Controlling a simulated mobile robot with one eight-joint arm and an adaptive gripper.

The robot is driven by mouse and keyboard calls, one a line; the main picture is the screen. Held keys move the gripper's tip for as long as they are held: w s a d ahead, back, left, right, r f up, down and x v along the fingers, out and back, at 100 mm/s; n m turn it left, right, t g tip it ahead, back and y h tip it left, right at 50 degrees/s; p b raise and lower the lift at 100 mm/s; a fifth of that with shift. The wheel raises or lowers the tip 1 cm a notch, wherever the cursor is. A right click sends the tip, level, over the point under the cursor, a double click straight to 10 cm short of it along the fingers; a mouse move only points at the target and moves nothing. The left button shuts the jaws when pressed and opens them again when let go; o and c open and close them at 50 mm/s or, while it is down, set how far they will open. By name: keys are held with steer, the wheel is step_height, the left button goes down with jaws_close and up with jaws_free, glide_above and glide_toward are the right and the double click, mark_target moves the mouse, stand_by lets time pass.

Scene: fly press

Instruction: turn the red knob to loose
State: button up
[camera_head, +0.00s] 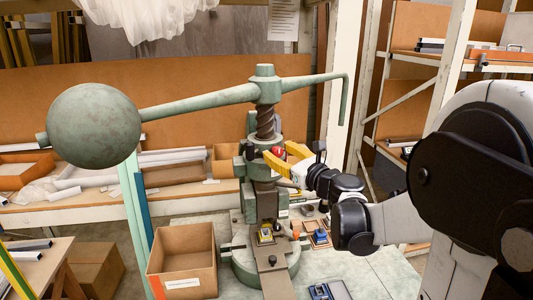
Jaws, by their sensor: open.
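The red knob (278,151) shows as a small red spot on the near side of the green fly press (250,180), beside its dark screw. My gripper (276,155) reaches in from the right with its yellow fingers apart. One finger is above and to the right of the knob, the other is below and to the left, so the knob appears between them. I cannot tell whether either finger touches it. Part of the knob is hidden by the fingers, and its turn position cannot be read.
The press's long arm carries a big green ball (94,124) at left and a bent handle (344,98) at right. An open cardboard box (181,262) stands left of the press base. Small parts lie on the bench right of the base. Shelving (458,60) stands at the right.

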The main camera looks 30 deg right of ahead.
steer(key=shift+w+a, duration=0.15)
steer(key=shift+w, duration=0.3)
jaws_close()
